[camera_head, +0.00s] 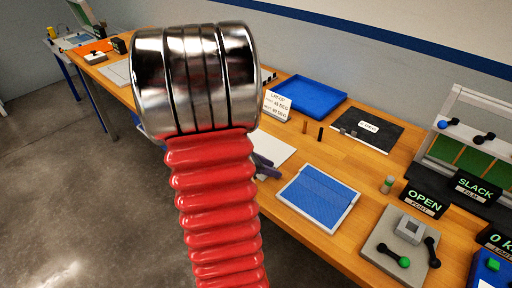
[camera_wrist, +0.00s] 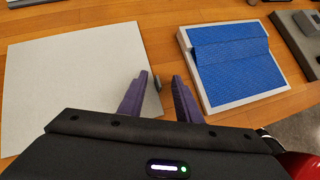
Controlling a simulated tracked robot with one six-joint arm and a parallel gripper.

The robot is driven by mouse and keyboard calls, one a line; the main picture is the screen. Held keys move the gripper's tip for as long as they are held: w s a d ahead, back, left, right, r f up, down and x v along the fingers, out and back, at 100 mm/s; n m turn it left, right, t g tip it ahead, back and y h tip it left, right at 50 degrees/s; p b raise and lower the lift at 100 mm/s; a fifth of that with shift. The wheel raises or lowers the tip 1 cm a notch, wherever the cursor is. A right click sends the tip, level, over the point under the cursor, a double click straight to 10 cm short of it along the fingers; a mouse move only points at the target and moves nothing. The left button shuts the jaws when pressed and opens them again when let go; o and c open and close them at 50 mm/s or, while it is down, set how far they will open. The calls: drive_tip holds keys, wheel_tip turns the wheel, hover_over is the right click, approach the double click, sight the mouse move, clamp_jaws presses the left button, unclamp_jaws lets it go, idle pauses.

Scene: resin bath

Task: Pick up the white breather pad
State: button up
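A flat white sheet (camera_wrist: 75,80), which looks like the breather pad, lies on the wooden bench at the left of the wrist view. In the head view its right part (camera_head: 277,150) shows beside my red and chrome arm, which hides the rest. My gripper (camera_wrist: 161,78) has two purple fingers, apart, with no pad between them. They point at the bench near the sheet's right edge; the left finger overlaps that edge in the picture. A small grey piece (camera_wrist: 158,83) shows between the fingers. One purple finger also shows in the head view (camera_head: 266,168).
A blue mesh sheet on a pale tray (camera_wrist: 192,85) lies right of the fingers. A blue tray (camera_head: 310,96), dark board (camera_head: 367,130) and small upright pegs stand behind. A grey control block (camera_head: 402,250) and signs are at right. Bare wood separates sheet and tray.

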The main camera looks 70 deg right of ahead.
drive_tip(key=shift+c, duration=0.2)
clamp_jaws()
idle(0.4)
